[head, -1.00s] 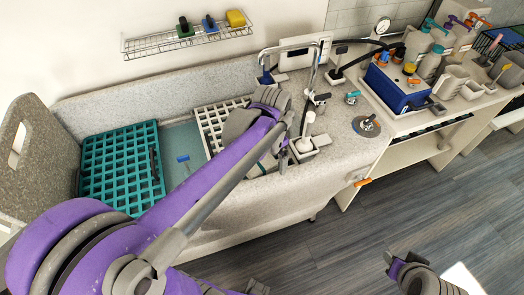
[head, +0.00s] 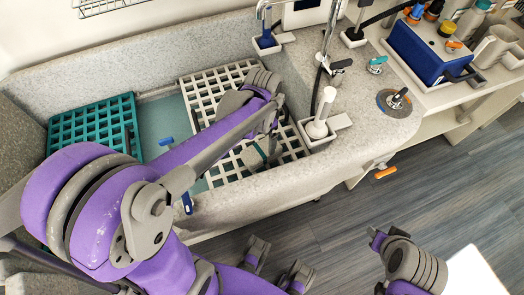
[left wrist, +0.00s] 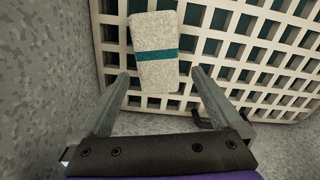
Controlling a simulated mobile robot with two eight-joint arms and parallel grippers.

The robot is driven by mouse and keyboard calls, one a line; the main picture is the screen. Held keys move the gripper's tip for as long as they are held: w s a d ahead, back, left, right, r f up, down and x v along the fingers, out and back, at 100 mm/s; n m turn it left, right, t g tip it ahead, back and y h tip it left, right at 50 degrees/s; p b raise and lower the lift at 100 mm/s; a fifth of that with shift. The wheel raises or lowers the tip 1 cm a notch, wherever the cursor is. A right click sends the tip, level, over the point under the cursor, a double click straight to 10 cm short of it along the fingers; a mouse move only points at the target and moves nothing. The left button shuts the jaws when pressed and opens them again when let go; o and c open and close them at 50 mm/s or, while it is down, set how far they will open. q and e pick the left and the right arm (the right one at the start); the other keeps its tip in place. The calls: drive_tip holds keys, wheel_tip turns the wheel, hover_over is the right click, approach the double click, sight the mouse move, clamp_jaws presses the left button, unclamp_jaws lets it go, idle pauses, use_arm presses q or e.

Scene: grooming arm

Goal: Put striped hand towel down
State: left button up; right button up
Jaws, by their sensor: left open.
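The striped hand towel (left wrist: 156,75), pale speckled with a teal band, lies on the white grid rack (left wrist: 235,45) in the left wrist view. In the head view a bit of the towel (head: 258,157) shows on the white rack (head: 205,88) inside the tub, partly hidden by my arm. My left gripper (left wrist: 160,73) is open. Its fingers stand apart on either side of the towel's near end, with a gap on each side. In the head view the left gripper's fingers are mostly behind the wrist.
A teal grid rack (head: 92,124) sits at the tub's left end. The grey tub wall (head: 230,212) runs along the front. A white holder (head: 320,128), a tap and a handled drain plate (head: 398,103) stand on the right ledge. A blue box (head: 430,50) is beyond.

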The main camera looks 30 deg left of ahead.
sight(265, 147)
use_arm(q)
drive_tip(key=f, duration=0.7)
drive_tip(key=shift+w+d+f+b, duration=0.15)
drive_tip(key=shift+d+f+b, duration=0.1)
drive_tip(key=shift+b, duration=0.15)
drive_tip(key=shift+r, duration=0.1)
drive_tip(key=c, duration=1.3)
